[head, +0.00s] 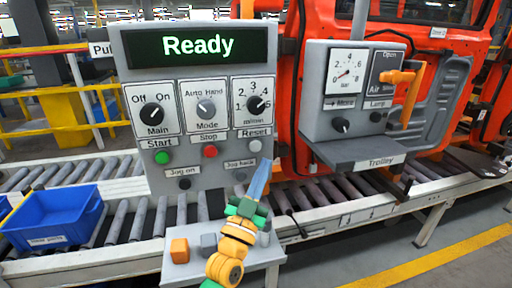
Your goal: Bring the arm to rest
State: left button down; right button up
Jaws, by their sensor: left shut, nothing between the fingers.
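My left gripper (263,170) is shut and empty. I cannot tell whether the fingertips touch the panel. My orange and green left arm (230,255) rises from the bottom of the picture, over a small grey table. My right gripper is not in view.
The panel display (190,47) reads Ready. The small table (176,273) bears an orange cube (180,251) and a grey block (209,241). The trolley box (325,120) with gauge stands right, before orange car doors (440,70).

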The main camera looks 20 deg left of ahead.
pick_arm(q)
jog(key=s+d+f+m+g+h, duration=0.1)
jog(key=s+f+g, duration=0.35)
jog(key=f, duration=0.55)
jog(key=s+d+f+g+h, duration=0.1)
jog(key=s+f+g, duration=0.2)
jog(key=f+g, duration=0.5)
jog(key=s+a+f+n+g+y, duration=0.15)
jog(key=s+f+g, duration=0.25)
jog(key=s+f, duration=0.5)
jog(key=s+a+f+n+g+y, duration=0.15)
jog(key=s+f+g, duration=0.25)
jog(key=s, duration=0.9)
notch_tip(320, 180, down, 19)
jog(key=s, duration=0.3)
jog(key=s+a+f+m+g, duration=0.1)
jog(key=s+a+f+g, duration=0.1)
jog(key=s+f, duration=0.6)
jog(key=s, duration=0.3)
jog(key=shift+a+f+y, duration=0.2)
jog(key=shift+a+y, duration=0.1)
jog(key=shift+a, duration=0.1)
